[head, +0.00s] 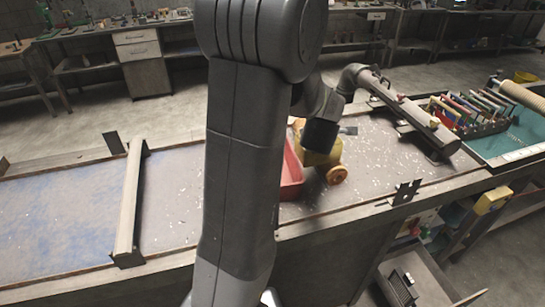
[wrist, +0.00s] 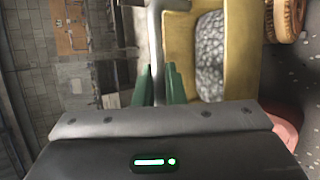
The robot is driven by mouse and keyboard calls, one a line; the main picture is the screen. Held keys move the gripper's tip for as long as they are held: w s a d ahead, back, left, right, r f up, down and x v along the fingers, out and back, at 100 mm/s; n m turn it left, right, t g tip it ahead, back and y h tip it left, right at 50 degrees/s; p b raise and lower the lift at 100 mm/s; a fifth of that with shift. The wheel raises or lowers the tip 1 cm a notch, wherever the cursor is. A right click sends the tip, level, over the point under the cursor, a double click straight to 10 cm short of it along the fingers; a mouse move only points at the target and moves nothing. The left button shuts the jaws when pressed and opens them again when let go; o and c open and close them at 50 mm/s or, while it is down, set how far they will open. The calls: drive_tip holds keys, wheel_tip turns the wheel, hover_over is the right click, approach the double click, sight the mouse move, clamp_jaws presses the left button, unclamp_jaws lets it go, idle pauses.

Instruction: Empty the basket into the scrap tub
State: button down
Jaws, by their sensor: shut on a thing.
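The yellow basket (wrist: 180,60) fills the upper middle of the wrist view, with grey, pebbly-looking material inside its rim. My gripper (wrist: 158,85) has its green fingers shut on the basket's grey bar-like handle. In the head view the yellow basket (head: 318,158) shows just below my dark wrist, and my fingers are hidden there. A red tub (head: 291,170), apparently the scrap tub, stands close to the left of the basket, partly hidden behind my arm. A reddish part of it seems to show at the right of the wrist view (wrist: 284,127).
An orange wheel-like thing (head: 337,174) lies by the basket's right side. The bench top (head: 375,160) has pale scraps scattered on it. A raised bar (head: 130,200) crosses the bench at left; a long grey beam (head: 415,115) and a tool rack (head: 470,112) stand at right.

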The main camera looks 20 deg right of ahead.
drive_tip(key=w+a+r+n+g+h+b, duration=0.2)
drive_tip(key=w+a+n+h+b, duration=0.1)
drive_tip(key=a+b, duration=0.1)
drive_tip(key=shift+w+a+n+h, duration=0.3)
drive_tip(key=shift+a+n, duration=0.1)
drive_tip(key=shift+a, duration=0.3)
idle(0.3)
drive_tip(key=shift+w+a+f+b, duration=0.15)
drive_tip(key=shift+a+b, duration=0.15)
drive_tip(key=shift+b, duration=0.2)
drive_tip(key=shift+w+a+f+n+g+h+b, duration=0.1)
drive_tip(key=shift+f+n+g+h+b, duration=0.15)
drive_tip(key=shift+n+b, duration=0.2)
drive_tip(key=shift+h, duration=0.25)
drive_tip(key=shift+w+a+f+n+b, duration=0.15)
drive_tip(key=shift+a+f+n+b, duration=0.1)
drive_tip(key=shift+b, duration=0.4)
